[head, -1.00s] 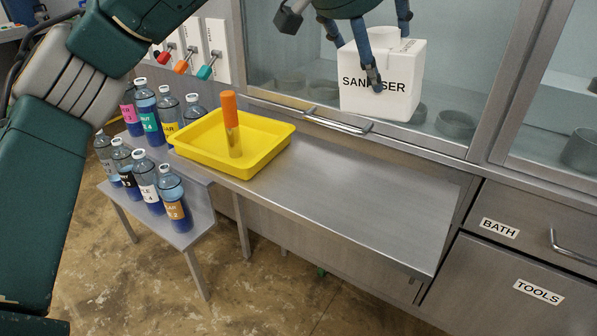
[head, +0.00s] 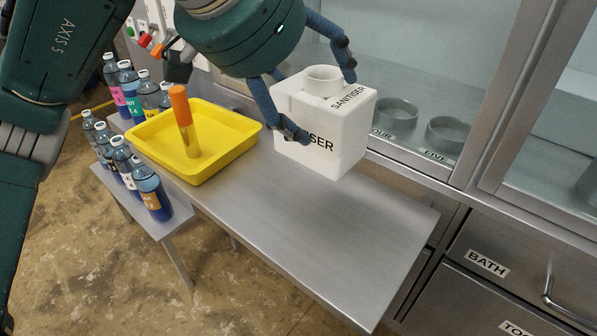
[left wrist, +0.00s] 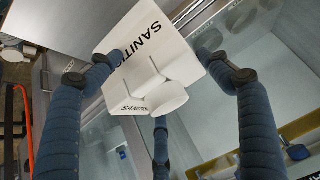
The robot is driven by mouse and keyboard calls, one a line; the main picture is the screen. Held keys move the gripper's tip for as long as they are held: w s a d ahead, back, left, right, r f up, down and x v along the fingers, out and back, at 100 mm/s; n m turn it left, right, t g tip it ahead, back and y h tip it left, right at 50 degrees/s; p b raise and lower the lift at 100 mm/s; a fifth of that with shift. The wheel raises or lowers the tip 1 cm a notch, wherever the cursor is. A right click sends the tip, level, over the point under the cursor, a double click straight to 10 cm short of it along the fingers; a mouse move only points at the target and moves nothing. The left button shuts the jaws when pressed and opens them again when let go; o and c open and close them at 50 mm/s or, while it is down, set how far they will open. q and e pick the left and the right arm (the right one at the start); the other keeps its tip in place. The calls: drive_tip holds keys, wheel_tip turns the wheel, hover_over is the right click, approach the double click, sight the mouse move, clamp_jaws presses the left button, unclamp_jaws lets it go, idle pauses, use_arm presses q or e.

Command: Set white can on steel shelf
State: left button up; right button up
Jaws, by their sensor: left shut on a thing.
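The white can (head: 345,135) is a boxy container marked SANITISER with a round neck on top. My left gripper (head: 322,103) is shut on it from above, with blue fingers on its sides. The can looks upright and appears held above the back part of the steel shelf (head: 330,230); the exact gap beneath it is hard to judge. In the left wrist view the can (left wrist: 150,60) sits between the fingers, with its neck towards the camera. My right gripper is in neither view.
A yellow tray (head: 225,165) with an orange-capped cylinder (head: 184,120) sits at the shelf's left end. Several labelled bottles (head: 150,190) stand further left. A glass-fronted cabinet with round holders (head: 395,113) is behind the can. The shelf's front and right are clear.

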sight(299, 164)
use_arm(q)
wheel_tip(299, 164, down, 8)
drive_tip(key=shift+d+f+b, duration=0.1)
drive_tip(key=shift+f+b, duration=0.05)
drive_tip(key=shift+b, duration=0.45)
drive_tip(key=shift+f+b, duration=0.4)
drive_tip(key=shift+f, duration=1.95)
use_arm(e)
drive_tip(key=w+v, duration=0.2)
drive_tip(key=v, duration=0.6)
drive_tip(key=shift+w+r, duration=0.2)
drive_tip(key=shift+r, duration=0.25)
use_arm(q)
drive_tip(key=shift+f, duration=0.1)
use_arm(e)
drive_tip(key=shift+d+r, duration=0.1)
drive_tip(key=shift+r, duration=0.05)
use_arm(q)
drive_tip(key=o, duration=1.9)
drive_tip(key=shift+f, duration=0.1)
drive_tip(key=shift+o, duration=0.2)
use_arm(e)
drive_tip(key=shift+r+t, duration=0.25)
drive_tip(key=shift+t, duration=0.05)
